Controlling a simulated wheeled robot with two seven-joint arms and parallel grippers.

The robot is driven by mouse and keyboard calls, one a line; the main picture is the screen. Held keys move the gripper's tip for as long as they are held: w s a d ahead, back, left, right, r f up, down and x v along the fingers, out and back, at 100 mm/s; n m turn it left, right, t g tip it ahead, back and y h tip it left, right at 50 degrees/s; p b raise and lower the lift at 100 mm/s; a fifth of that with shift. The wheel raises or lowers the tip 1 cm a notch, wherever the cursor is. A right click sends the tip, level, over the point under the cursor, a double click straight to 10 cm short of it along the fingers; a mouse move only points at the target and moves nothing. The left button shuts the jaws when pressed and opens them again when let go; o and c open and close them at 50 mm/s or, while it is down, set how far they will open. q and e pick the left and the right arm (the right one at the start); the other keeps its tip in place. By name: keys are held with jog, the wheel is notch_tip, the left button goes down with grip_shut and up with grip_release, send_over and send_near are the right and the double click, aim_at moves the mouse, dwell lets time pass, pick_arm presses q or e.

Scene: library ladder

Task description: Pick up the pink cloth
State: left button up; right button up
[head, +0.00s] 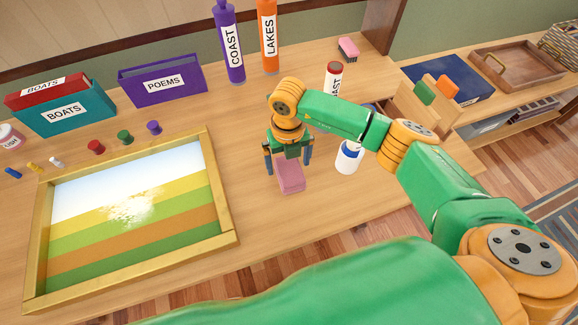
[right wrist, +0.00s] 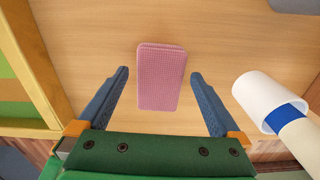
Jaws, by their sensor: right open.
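The pink cloth (head: 291,178) is a folded, textured block lying on the wooden table, right of the framed picture. It also shows in the right wrist view (right wrist: 162,76), between and beyond my fingertips. My right gripper (head: 288,164) is open above the cloth, pointing down, with one finger on each side. In the right wrist view the right gripper (right wrist: 160,80) has clear gaps between both blue fingers and the cloth, and nothing is held. My left gripper is not in view.
A gold-framed striped picture (head: 130,208) lies to the left. A white and blue bottle (head: 347,160) stands close on the right, also in the right wrist view (right wrist: 258,96). A purple POEMS box (head: 163,82) and tall COAST (head: 229,42) and LAKES (head: 269,37) tubes stand behind.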

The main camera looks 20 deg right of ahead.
aim_at(288, 164)
jog(key=shift+f, duration=0.7)
jog(key=shift+w+f, duration=0.25)
jog(key=shift+f, duration=0.1)
jog(key=c, duration=1.2)
notch_tip(288, 164, up, 10)
jog(key=shift+r+b, duration=0.1)
jog(key=shift+b, duration=0.55)
jog(key=shift+c, duration=0.2)
